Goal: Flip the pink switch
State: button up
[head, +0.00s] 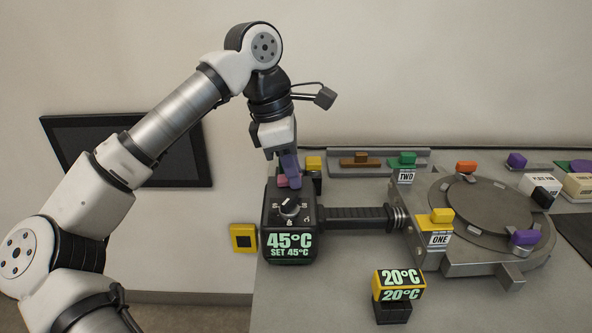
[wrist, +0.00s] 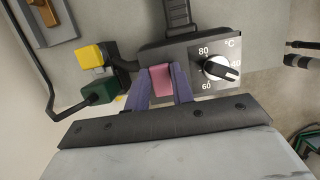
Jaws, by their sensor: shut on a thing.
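The pink switch (wrist: 162,79) sits on top of a dark control box (head: 275,243), beside a black and white temperature dial (wrist: 220,68). In the head view a little of the pink switch (head: 282,181) shows beside my fingers. My gripper (head: 291,178) points down at the box from above. In the wrist view its two purple fingers (wrist: 162,88) are on either side of the pink switch, closed against it. The box display (head: 290,246) reads 45°C, SET 45°C. Which way the switch is tilted I cannot tell.
A black handle (head: 350,217) joins the box to a round grey plate machine (head: 490,210) at right. A yellow block (head: 314,163) stands close behind the box. A yellow-black button box (head: 243,237) is at left, and a 20°C display block (head: 399,290) in front.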

jog(key=shift+a+h, duration=0.1)
jog(key=shift+h, duration=0.3)
jog(key=o, duration=1)
jog(key=p+v, duration=0.1)
jog(key=v, duration=1.3)
